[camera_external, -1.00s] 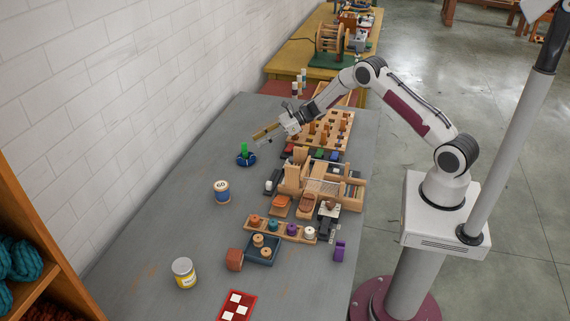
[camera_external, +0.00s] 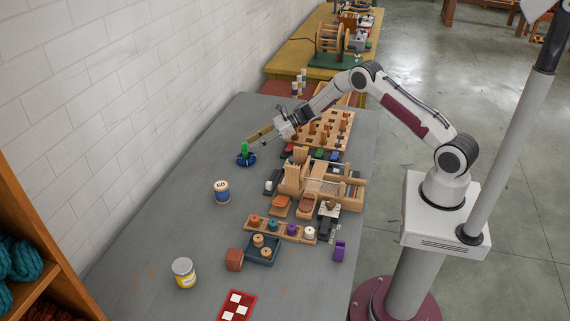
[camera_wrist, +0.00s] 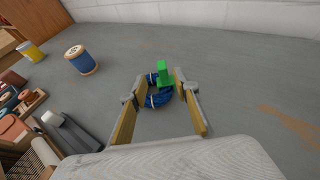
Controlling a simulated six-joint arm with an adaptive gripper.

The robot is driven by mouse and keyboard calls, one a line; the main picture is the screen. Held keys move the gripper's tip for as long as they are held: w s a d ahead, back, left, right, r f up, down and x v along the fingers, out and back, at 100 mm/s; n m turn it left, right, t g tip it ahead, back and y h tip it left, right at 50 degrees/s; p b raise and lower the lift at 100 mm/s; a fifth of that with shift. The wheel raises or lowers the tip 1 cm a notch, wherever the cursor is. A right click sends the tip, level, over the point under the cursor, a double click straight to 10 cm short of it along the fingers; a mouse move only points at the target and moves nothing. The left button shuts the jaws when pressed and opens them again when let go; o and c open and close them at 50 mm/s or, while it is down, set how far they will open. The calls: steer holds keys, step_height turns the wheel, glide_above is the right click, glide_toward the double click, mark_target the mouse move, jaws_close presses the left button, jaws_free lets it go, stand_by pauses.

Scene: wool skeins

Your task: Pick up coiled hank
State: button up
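The coiled hank (camera_external: 246,160) is a small dark blue ring with pale ties, lying on the grey table near the wall. A bright green upright piece (camera_external: 244,148) stands at it. In the wrist view the blue hank (camera_wrist: 158,97) and the green piece (camera_wrist: 164,73) appear ahead, between the finger lines. My gripper (camera_external: 260,138) is above and to the right of the hank in the external view. In the wrist view its two tan-padded fingers (camera_wrist: 160,110) are spread wide, with nothing seen held between them. The fingers partly border the hank's sides.
A blue thread spool (camera_external: 222,193) and a yellow-labelled jar (camera_external: 184,272) stand on the table (camera_external: 180,215). A wooden loom (camera_external: 322,187), a pegged rack (camera_external: 325,130) and a spool tray (camera_external: 282,231) fill the right side. The table's left part is mostly clear.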

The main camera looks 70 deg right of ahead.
mark_target(245, 151)
steer(key=shift+d+x, duration=0.25)
steer(key=shift+x, duration=2.45)
steer(key=shift+r, duration=0.1)
jaws_close()
